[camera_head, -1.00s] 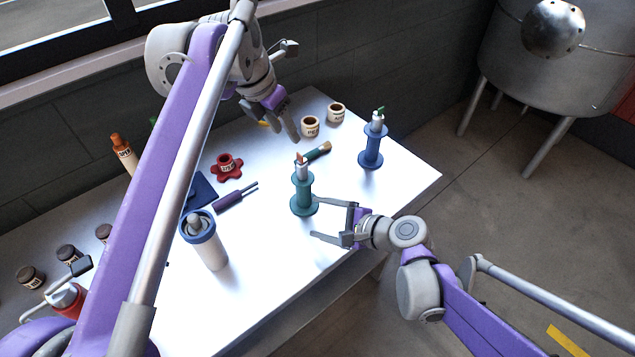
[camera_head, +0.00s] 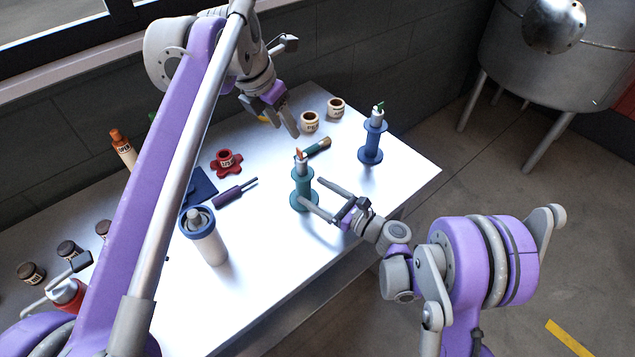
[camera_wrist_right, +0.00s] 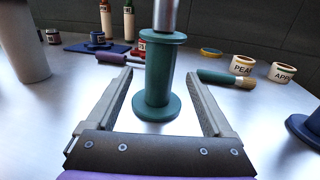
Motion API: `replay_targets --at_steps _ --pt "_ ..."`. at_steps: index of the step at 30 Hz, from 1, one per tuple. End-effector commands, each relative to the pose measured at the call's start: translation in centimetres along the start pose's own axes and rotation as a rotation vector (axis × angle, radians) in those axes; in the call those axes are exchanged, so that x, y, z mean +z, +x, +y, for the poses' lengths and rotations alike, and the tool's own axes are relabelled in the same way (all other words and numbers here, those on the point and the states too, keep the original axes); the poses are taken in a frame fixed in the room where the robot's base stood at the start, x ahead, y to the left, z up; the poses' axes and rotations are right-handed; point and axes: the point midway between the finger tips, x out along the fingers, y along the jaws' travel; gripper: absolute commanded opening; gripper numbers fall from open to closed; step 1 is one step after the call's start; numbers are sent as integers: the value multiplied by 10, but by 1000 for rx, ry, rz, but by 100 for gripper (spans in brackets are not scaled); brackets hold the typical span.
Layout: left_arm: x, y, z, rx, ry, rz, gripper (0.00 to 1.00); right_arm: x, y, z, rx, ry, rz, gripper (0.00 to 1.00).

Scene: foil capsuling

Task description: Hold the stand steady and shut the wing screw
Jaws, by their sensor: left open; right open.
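A teal spool-shaped stand (camera_head: 303,190) stands upright on the table with a small orange wing screw (camera_head: 301,155) at its top. My right gripper (camera_head: 313,194) is open with its fingers pointing at the stand. In the right wrist view the stand (camera_wrist_right: 158,75) shows between the two fingers, with a gap on each side; its top is cut off. A second, blue stand (camera_head: 371,145) with a green wing screw (camera_head: 379,107) stands further right. My left gripper (camera_head: 288,118) is open and empty above the back of the table, left of the cream jars, apart from both stands.
The front right table is clear.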

Motion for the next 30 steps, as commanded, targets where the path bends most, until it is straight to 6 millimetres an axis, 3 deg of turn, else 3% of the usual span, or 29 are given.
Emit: replay_targets --at_steps 4,9,16,29,30 --pt "0 0 0 0 0 0 50 -28 0 0 0 -1 0 86" --pt "0 0 0 0 0 0 50 -24 37 1 4 0 0 86" --pt "0 0 0 0 0 0 50 -23 67 0 2 -1 0 86" --pt "0 0 0 0 0 0 50 -23 75 0 0 -2 1 86" --pt "0 0 0 0 0 0 50 -23 75 0 0 -2 1 79"
